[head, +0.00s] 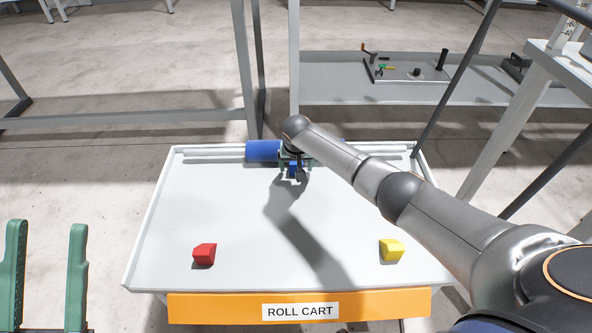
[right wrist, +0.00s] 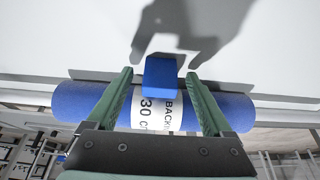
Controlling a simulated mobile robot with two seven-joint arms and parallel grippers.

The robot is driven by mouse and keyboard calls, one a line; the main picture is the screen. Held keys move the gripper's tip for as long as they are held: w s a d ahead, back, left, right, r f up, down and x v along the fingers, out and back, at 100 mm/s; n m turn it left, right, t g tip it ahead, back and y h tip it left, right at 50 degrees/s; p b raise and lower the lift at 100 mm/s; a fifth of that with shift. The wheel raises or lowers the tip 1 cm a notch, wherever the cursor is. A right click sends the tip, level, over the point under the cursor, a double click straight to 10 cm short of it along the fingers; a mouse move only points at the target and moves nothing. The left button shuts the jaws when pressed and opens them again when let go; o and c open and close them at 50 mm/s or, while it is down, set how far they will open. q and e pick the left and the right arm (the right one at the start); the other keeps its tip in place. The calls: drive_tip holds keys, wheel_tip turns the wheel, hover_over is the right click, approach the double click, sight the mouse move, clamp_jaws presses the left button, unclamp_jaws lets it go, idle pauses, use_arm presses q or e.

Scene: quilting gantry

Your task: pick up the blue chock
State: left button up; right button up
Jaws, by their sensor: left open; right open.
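The blue chock (head: 294,170) is at the far side of the white roll cart (head: 230,225), partly hidden by my right gripper (head: 297,164). In the right wrist view, the blue chock (right wrist: 160,80) shows between the two green fingers of my right gripper (right wrist: 159,75). The fingers are open, with a gap on each side of it. A blue roll (head: 262,150) lies just beyond, and the chock overlaps its label in the right wrist view. My left gripper (head: 47,228) is open and empty, left of the cart.
A red chock (head: 204,253) sits at the cart's near left and a yellow chock (head: 391,250) at its near right. The cart has a raised rim and an orange front bar (head: 210,306). The middle of the cart top is clear.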

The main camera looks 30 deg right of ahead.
drive_tip(key=shift+c, duration=0.2)
clamp_jaws()
idle(0.5)
